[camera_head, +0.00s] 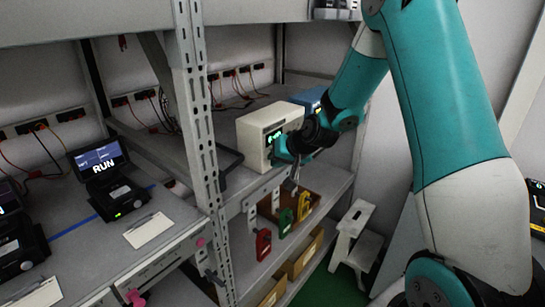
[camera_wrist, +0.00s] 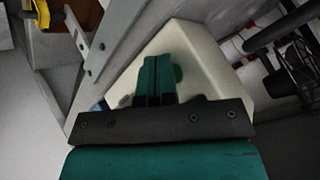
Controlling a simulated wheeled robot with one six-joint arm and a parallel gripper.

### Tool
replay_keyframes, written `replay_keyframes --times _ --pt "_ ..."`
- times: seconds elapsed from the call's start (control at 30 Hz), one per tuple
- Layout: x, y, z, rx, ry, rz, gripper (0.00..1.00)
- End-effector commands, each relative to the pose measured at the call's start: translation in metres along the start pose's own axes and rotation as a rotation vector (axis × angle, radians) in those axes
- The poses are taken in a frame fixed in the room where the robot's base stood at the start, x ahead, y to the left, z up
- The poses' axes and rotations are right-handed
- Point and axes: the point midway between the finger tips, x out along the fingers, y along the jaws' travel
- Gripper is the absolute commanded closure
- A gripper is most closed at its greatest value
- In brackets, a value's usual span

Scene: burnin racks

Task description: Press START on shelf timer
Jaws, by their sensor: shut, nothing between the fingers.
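A cream timer box (camera_head: 257,133) with a small green-lit display (camera_head: 273,136) stands on the shelf at the middle of the head view. My gripper (camera_head: 284,152) is at the lower right of its front face. In the wrist view the timer (camera_wrist: 205,75) fills the middle behind my gripper (camera_wrist: 158,62), whose teal fingers are together and empty. The fingers hide part of that face. I cannot tell whether they touch it.
A perforated grey post (camera_head: 197,110) stands left of the timer. A blue box (camera_head: 311,99) is close behind its right side. Red, green and yellow padlock-like tags (camera_head: 284,222) hang below the shelf. A white step stool (camera_head: 354,236) stands on the floor.

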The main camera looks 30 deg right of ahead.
Motion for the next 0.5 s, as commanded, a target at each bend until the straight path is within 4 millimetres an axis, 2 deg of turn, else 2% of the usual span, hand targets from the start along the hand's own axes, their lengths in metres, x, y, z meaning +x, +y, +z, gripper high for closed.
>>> replay_keyframes --times 0.5 --pt "-0.0035 0.0032 0.0029 -0.001 0.001 0.0 1.0"
